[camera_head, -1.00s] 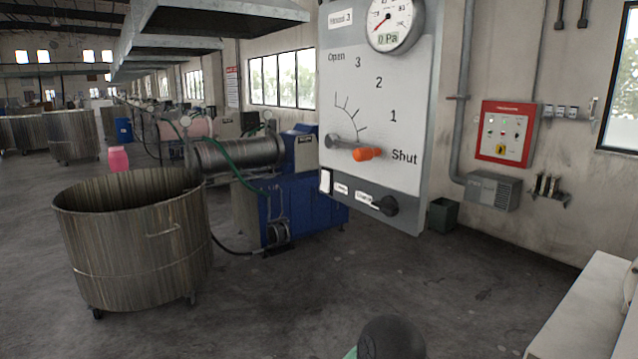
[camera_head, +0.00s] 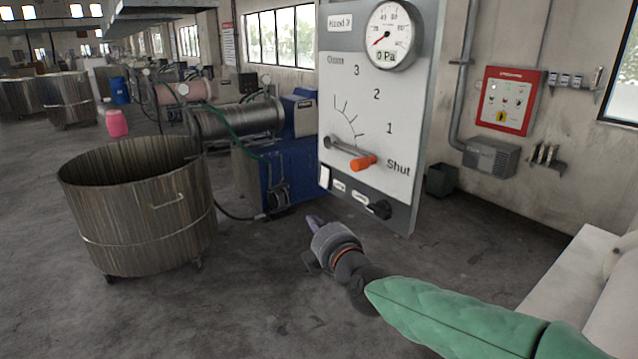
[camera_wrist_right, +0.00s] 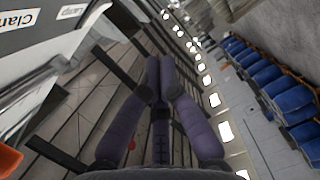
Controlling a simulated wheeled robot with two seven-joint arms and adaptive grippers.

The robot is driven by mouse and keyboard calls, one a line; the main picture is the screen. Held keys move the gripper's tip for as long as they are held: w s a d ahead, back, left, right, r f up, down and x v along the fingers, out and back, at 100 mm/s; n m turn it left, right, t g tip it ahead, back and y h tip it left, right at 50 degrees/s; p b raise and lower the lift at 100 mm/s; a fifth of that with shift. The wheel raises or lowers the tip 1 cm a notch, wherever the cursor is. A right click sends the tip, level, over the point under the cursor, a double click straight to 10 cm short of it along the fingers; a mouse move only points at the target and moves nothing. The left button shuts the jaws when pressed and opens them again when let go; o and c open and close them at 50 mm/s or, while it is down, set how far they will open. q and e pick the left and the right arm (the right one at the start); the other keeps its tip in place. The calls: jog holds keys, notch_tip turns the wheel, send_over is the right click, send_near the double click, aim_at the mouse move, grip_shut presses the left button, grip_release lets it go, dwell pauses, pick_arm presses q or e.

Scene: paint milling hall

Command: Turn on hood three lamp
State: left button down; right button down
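The Hood 3 panel (camera_head: 400,120) stands right of centre in the head view. At its lower left edge is a small white switch (camera_head: 325,177), beside a small label (camera_head: 339,187); the wrist view shows a label reading Lamp (camera_wrist_right: 72,11). Right of it are another label and a black knob (camera_head: 380,209). An orange-tipped lever (camera_head: 363,163) points toward Shut. My right gripper (camera_head: 316,223) is below and in front of the panel's lower left, apart from it. In the wrist view its purple fingers (camera_wrist_right: 160,72) meet at the tips with nothing between them. My left gripper is out of view.
A large metal vat (camera_head: 135,210) stands on the left. A blue mill machine (camera_head: 275,175) is behind the panel. A red control box (camera_head: 508,101) hangs on the right wall. A white surface (camera_head: 565,285) is at lower right. The floor between is clear.

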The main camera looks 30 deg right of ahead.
aim_at(324, 177)
jog(key=r, duration=0.2)
jog(key=s+r, duration=0.1)
jog(key=shift+s+d+r+n+t, duration=0.1)
jog(key=shift+d+r+n+t, duration=0.05)
jog(key=shift+d+n+t, duration=0.2)
jog(key=w+d+b, duration=0.4)
jog(key=w+d, duration=0.1)
jog(key=w, duration=0.5)
jog(key=shift+d+f, duration=0.35)
jog(key=shift+f, duration=0.1)
